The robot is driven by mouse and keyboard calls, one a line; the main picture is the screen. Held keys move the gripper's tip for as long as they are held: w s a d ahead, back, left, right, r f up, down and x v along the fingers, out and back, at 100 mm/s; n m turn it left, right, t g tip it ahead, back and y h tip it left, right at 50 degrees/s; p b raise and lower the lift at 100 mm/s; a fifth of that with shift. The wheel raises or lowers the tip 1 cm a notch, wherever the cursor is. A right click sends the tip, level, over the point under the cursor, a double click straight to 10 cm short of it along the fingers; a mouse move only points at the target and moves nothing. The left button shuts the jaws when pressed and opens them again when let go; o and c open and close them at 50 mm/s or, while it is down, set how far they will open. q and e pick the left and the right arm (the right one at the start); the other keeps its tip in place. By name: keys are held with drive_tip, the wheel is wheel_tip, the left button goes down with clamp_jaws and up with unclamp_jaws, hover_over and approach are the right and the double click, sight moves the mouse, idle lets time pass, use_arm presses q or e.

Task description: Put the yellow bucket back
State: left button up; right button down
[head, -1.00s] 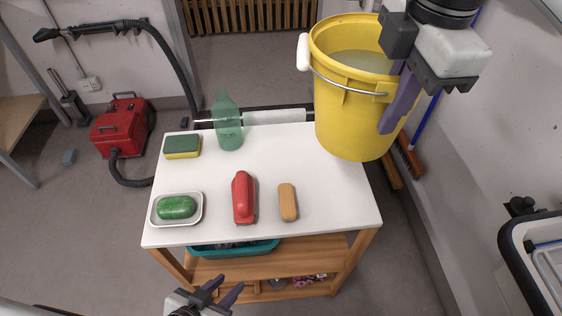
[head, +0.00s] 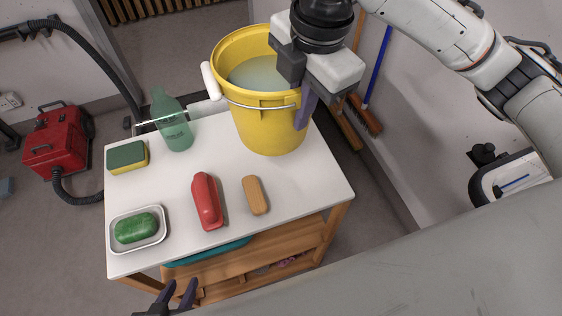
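The yellow bucket (head: 268,122) is upright over the back right part of the white table top (head: 290,190). It holds a pale liquid, and its wire handle with a white grip hangs down at the left. I cannot tell whether its base touches the table. My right gripper (head: 298,100) is at the bucket's right rim, with one purple finger outside the wall and the other hidden; it appears closed on the wall. My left gripper (head: 178,290) is low at the bottom edge, in front of the table, with its fingers apart and empty.
On the table are a green bottle (head: 172,122), a sponge (head: 128,157), a red brush (head: 207,200), a tan brush (head: 255,195) and green soap (head: 136,228) in a dish. A red vacuum (head: 58,140) stands left. Brooms (head: 364,112) lean at the right wall.

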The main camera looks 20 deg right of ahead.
wheel_tip(320, 180, down, 12)
drive_tip(key=d+b, duration=0.1)
drive_tip(key=shift+s+d+r+t, duration=0.25)
drive_tip(key=shift+s+t, duration=0.05)
drive_tip(key=shift+s, duration=0.05)
idle(0.4)
drive_tip(key=c, duration=2.4)
unclamp_jaws()
drive_tip(key=shift+s+f, duration=0.25)
drive_tip(key=shift+f, duration=0.15)
drive_tip(key=o, duration=0.4)
drive_tip(key=shift+s, duration=0.1)
drive_tip(key=shift+r+b, duration=0.15)
drive_tip(key=shift+b, duration=0.15)
wheel_tip(320, 180, up, 12)
drive_tip(key=s+p, duration=0.1)
drive_tip(key=p, duration=0.1)
drive_tip(key=shift+s+d, duration=0.2)
drive_tip(key=shift+d, duration=0.05)
